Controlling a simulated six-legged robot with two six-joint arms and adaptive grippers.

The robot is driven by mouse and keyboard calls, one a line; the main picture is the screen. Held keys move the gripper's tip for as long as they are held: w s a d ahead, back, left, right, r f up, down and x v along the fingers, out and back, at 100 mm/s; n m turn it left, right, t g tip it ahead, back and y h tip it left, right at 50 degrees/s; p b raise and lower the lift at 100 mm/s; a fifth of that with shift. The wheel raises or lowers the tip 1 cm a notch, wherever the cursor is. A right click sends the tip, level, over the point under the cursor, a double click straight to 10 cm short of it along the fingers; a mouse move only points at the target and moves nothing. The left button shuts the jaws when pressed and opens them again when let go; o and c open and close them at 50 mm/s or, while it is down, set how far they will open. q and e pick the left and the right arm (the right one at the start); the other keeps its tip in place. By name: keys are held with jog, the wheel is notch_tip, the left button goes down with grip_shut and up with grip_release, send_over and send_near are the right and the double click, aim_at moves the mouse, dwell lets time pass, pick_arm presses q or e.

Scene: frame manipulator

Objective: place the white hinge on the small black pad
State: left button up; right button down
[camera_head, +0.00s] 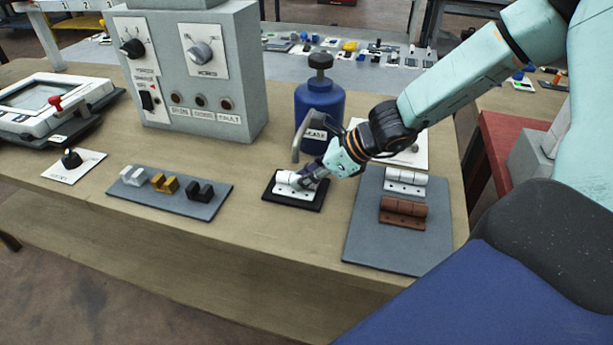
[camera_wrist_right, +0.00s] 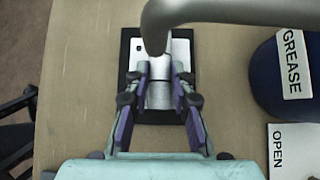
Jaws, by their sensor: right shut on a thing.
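A white hinge (camera_head: 291,186) lies over the small black pad (camera_head: 292,203) at the middle of the table; I cannot tell whether it rests fully on it. It also shows in the right wrist view (camera_wrist_right: 159,96), over the black pad (camera_wrist_right: 126,43) and inside its outline. My right gripper (camera_head: 312,180) is shut on this hinge, with one finger on each side of its barrel (camera_wrist_right: 160,78). The fingers hide part of the hinge in the head view. My left gripper is not in view.
A blue grease bottle (camera_head: 320,108) stands close behind the pad, its curved grey spout (camera_wrist_right: 205,12) near my right gripper. A grey mat (camera_head: 375,245) on the right holds another white hinge (camera_head: 405,181) and a brown hinge (camera_head: 402,212). A grey tray (camera_head: 215,205) with small blocks lies left.

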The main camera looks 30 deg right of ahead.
jog(key=shift+s+a+f+b, duration=0.1)
jog(key=shift+s+a+b, duration=0.15)
jog(key=shift+a+b, duration=0.05)
jog(key=c, duration=1.5)
grip_release()
jog(key=shift+d, duration=0.1)
jog(key=o, duration=0.3)
jog(key=shift+w+d+f, duration=0.1)
jog(key=shift+o, duration=0.3)
